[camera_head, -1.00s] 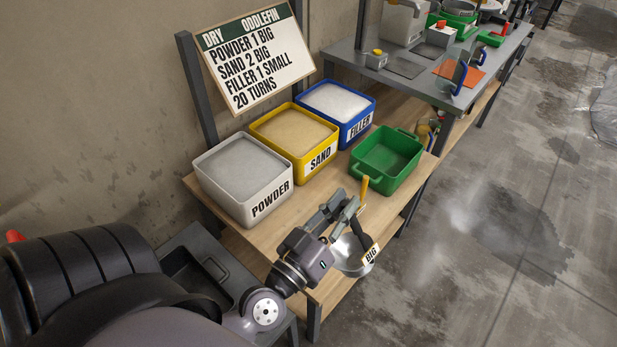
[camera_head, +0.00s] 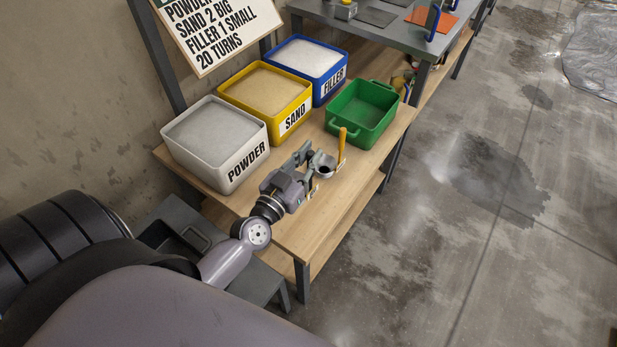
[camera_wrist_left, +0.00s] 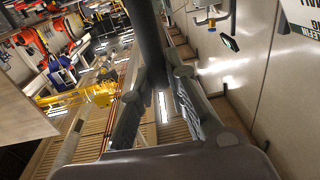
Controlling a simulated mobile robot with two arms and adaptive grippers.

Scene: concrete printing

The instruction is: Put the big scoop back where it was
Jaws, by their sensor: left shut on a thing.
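My left gripper (camera_head: 306,158) is low over the front of the wooden table, in front of the powder bin. It is shut on a dark bar, which also shows between its fingers in the left wrist view (camera_wrist_left: 158,90). This appears to be the handle of the big scoop. Its bowl and label are not clearly visible now. A small grey cup (camera_head: 324,166) with an upright orange handle (camera_head: 343,146) is just beyond the fingers. Whether the cup touches the gripper is unclear. My right gripper is not in view.
The white powder bin (camera_head: 215,180), yellow sand bin (camera_head: 298,105) and blue filler bin (camera_head: 343,68) stand in a row along the wall. A green tub (camera_head: 362,130) stands at the table's far right. The wooden table (camera_head: 320,225) is clear near its front edge.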

